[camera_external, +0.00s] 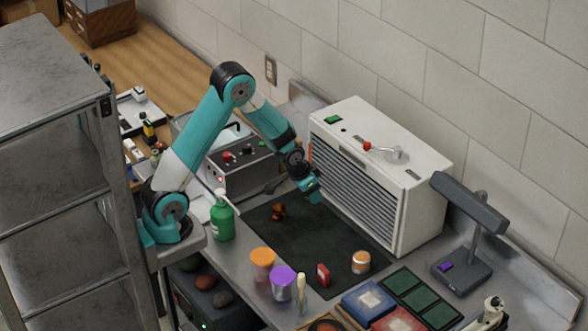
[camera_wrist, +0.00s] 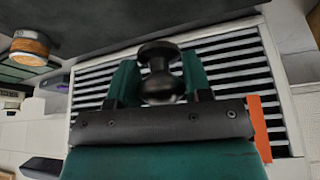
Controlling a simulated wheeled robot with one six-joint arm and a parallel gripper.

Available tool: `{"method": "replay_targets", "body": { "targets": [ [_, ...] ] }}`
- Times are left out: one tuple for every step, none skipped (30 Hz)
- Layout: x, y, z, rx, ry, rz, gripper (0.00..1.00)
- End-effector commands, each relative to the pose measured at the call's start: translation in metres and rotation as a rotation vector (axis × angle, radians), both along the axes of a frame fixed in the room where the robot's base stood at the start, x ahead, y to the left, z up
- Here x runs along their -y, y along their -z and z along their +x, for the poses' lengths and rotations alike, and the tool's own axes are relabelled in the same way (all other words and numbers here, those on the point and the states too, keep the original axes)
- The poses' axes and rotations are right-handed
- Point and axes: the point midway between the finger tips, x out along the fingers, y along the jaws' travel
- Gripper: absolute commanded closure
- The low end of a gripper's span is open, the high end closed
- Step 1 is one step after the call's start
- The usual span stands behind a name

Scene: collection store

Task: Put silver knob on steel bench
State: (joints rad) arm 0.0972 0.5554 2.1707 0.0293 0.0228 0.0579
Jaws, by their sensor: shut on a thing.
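My gripper (camera_external: 312,190) hangs above the black mat, close in front of the white louvred box. In the wrist view it is shut on a knob (camera_wrist: 158,58), which shows dark and shiny between the two green fingers. The knob has a round head, a narrow neck and a bulb-shaped lower part. In the external view the knob cannot be made out at the gripper. The steel bench (camera_external: 233,252) is the grey metal surface under and around the mat.
A green bottle (camera_external: 222,220), orange cup (camera_external: 262,263) and purple cup (camera_external: 282,283) line the front edge. The louvred box (camera_external: 385,180) stands behind the mat.

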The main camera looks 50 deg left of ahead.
Motion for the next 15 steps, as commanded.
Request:
{"method": "replay_targets", "body": {
  "targets": [
    [0.012,-0.020,-0.001,0.012,0.041,-0.001,0.84],
    [0.019,-0.031,-0.004,0.012,0.065,-0.001,0.84],
    [0.027,-0.044,-0.008,0.010,0.093,-0.001,0.84],
    [0.032,-0.054,-0.011,0.010,0.114,-0.001,0.84],
    [0.037,-0.062,-0.014,0.010,0.134,0.000,0.84],
    [0.042,-0.072,-0.019,0.008,0.156,0.001,0.84],
    [0.046,-0.079,-0.022,0.008,0.172,0.002,0.84],
    [0.049,-0.085,-0.025,0.006,0.186,0.003,0.84],
    [0.052,-0.092,-0.028,0.005,0.201,0.004,0.84],
    [0.054,-0.096,-0.030,0.006,0.210,0.004,0.84],
    [0.055,-0.098,-0.032,0.003,0.218,0.006,0.84],
    [0.057,-0.100,-0.034,0.002,0.226,0.006,0.84],
    [0.058,-0.099,-0.035,0.000,0.230,0.006,0.84],
    [0.058,-0.097,-0.036,-0.003,0.233,0.006,0.84],
    [0.059,-0.091,-0.037,-0.005,0.234,0.007,0.84]
  ]
}}
